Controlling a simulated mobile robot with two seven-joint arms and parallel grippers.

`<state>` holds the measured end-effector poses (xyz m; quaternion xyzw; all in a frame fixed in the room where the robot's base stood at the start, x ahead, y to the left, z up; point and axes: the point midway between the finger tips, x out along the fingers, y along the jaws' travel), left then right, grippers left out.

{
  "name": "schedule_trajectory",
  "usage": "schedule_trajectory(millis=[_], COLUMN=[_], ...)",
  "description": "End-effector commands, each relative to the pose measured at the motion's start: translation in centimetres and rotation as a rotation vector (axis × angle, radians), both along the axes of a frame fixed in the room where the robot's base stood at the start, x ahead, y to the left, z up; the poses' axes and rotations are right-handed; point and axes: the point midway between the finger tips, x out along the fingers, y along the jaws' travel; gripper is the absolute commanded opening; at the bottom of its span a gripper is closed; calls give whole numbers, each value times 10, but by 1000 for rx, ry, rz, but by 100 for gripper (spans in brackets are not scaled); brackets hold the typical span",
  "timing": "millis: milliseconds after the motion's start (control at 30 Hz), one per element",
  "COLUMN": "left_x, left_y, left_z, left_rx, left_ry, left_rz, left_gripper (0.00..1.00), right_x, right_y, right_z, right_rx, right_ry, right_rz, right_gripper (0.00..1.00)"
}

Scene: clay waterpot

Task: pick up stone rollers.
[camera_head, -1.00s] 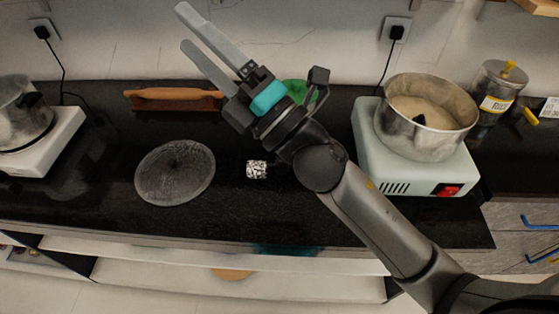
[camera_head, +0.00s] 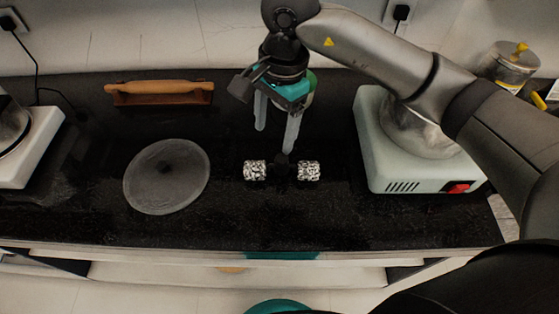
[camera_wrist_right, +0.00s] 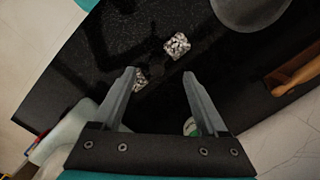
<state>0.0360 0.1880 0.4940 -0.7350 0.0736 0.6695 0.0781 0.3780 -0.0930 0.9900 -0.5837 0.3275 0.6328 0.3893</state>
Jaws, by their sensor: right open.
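The stone rollers show as two black-and-white speckled cylinders lying on the black counter. The left one (camera_head: 255,171) and the right one (camera_head: 308,171) lie in line, with a dark piece between them whose link to them I cannot make out. In the right wrist view one speckled cylinder (camera_wrist_right: 176,45) lies beyond the fingertips, and the other (camera_wrist_right: 140,82) is partly hidden by a finger. My right gripper (camera_head: 275,139) is open and empty, pointing down just behind and above the rollers. It also shows in the wrist view (camera_wrist_right: 159,74). My left gripper is not seen.
A round grey disc (camera_head: 150,190) with a dark knob lies left of the rollers. A brown wooden rolling-pin-like piece (camera_head: 160,94) lies at the back left. A pale green hot plate (camera_head: 410,170) with a metal pot stands right. The counter front is clear.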

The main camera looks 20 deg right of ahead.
Motion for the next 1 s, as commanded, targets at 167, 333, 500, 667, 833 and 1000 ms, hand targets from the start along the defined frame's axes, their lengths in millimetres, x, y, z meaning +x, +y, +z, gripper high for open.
schedule_trajectory(millis=[167, 333, 500, 667, 833, 1000], left_x=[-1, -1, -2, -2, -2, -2], left_y=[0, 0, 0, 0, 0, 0], left_z=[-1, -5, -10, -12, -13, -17], left_rx=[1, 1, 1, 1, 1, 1], left_ry=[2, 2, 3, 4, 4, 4], left_rz=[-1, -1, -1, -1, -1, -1], left_gripper=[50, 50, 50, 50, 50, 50], right_x=[7, 6, 6, 6, 7, 8], right_y=[-25, -26, -25, -24, -24, -17], right_z=[-1, -32, -69, -90, -99, -123], right_rx=[-109, -115, -113, -111, -111, -108], right_ry=[-14, -9, -10, -12, -14, -11], right_rz=[-1, 0, -1, -1, 0, -1], right_gripper=[76, 76, 76, 76, 76, 76])
